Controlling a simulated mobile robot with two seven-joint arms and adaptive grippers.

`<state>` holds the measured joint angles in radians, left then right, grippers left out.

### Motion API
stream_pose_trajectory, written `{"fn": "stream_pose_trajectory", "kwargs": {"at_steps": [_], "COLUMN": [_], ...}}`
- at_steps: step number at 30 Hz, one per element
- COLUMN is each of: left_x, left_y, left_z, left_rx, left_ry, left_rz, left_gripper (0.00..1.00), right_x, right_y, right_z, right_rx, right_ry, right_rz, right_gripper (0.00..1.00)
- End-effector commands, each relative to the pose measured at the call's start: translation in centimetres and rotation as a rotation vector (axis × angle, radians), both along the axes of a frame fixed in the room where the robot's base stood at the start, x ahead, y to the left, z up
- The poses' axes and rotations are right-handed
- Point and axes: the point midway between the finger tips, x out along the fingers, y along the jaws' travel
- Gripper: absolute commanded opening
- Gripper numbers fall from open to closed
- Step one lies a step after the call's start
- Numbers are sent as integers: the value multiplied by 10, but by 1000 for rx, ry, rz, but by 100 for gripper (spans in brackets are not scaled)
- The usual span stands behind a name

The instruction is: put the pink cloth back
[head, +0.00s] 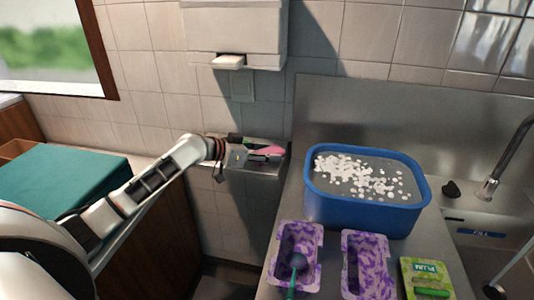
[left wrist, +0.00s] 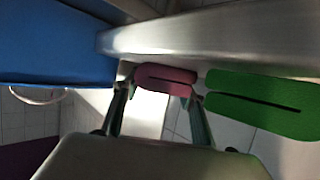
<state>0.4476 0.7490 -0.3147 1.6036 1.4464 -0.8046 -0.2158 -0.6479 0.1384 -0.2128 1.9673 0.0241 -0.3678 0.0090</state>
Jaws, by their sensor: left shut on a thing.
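The pink cloth (head: 268,149) is at the metal wall rail (head: 262,171), between the two counters. My left gripper (head: 262,156) is at the rail, its fingers on the pink cloth. In the left wrist view, the pink cloth (left wrist: 165,80) lies between the finger ends of my left gripper (left wrist: 162,88), close under a metal edge (left wrist: 210,42). A green cloth (left wrist: 262,105) is just right of it, apart from the fingers. Whether the pink cloth rests on the rail is hidden. My right gripper cannot be made out.
A blue tub (head: 365,213) with white pieces stands on the steel counter. Two purple-patterned containers (head: 275,275) (head: 351,270), one with a spoon (head: 298,262), and a green plum pack (head: 427,272) are in front. A teal box (head: 60,185) is left; a sink (head: 490,240) is right.

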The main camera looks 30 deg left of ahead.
Motion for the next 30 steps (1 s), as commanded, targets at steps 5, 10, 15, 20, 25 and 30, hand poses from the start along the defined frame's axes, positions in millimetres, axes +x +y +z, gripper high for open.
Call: {"fn": "stream_pose_trajectory", "kwargs": {"at_steps": [5, 10, 15, 20, 25, 30], "left_x": [0, 0, 0, 0, -15, -43], "left_y": [0, 0, 0, 0, 11, 26], "left_z": [-1, -2, -2, 2, 6, 18], "left_rx": [1, 1, 1, 1, 5, 8], "left_ry": [0, 0, 0, 0, 2, 2], "left_rz": [0, 0, 0, 0, 1, 0], "left_gripper": [19, 59, 59, 59, 59, 59], "right_x": [0, -1, -2, -2, -2, -2], "right_y": [-1, -1, -1, -1, -1, -1], "right_z": [-1, -4, -6, -4, -5, -6], "right_rx": [-1, -3, -4, -4, -4, -2], "right_ry": [1, 5, 9, 8, 8, 7], "right_rz": [0, 0, 1, 1, 1, 1], "right_gripper": [0, 0, 0, 0, 0, 0]}}
